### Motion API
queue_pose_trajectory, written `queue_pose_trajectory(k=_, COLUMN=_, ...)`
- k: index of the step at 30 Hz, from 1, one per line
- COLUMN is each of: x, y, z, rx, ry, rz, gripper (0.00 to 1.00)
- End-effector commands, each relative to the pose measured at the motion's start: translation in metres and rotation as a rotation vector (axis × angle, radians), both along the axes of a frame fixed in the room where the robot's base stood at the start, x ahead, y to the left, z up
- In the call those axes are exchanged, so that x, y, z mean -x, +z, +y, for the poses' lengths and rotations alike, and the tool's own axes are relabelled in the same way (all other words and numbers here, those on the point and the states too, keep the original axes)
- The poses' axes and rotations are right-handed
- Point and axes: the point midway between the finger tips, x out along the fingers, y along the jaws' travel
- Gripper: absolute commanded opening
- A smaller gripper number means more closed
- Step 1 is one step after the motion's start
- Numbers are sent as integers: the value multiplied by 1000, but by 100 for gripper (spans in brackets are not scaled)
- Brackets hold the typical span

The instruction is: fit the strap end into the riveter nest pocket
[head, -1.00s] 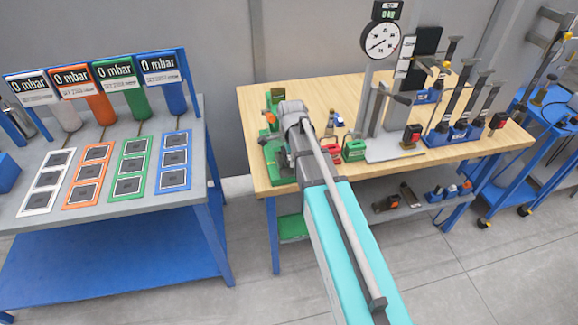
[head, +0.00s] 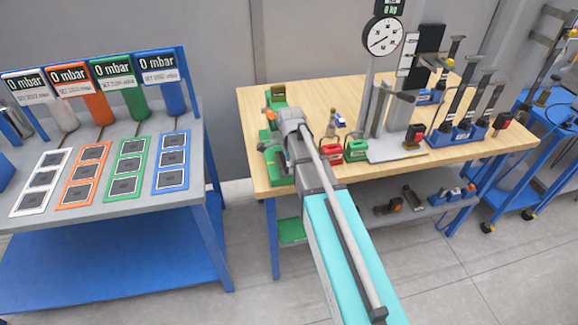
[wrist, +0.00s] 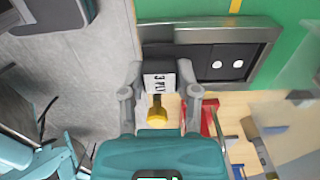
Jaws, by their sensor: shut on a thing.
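In the wrist view my gripper (wrist: 161,108) is shut on the strap end, a dark piece with a white label (wrist: 159,83) and a yellow knob (wrist: 157,112) below it. The riveter nest is a grey metal frame (wrist: 205,32) on a green base, with a dark pocket (wrist: 224,62) showing two white dots. The strap end's dark front overlaps the left part of the frame; I cannot tell whether it touches or is seated.
The wooden bench (head: 300,100) holds a gauge stand (head: 384,36), small coloured boxes (head: 356,151) and blue racks of tools (head: 455,135) on the right. A grey table (head: 100,205) with coloured pads stands at left. Floor between the tables is clear.

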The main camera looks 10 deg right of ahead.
Motion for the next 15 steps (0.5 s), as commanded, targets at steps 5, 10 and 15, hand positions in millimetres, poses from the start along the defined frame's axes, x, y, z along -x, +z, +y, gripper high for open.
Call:
queue_pose_trajectory(k=5, x=0, y=-3, z=0, rx=0, ry=0, rz=0, gripper=0)
queue_pose_trajectory(k=10, x=0, y=-3, z=0, rx=0, ry=-1, rz=0, gripper=62)
queue_pose_trajectory(k=15, x=0, y=-2, z=-1, rx=0, ry=-1, rz=0, gripper=76)
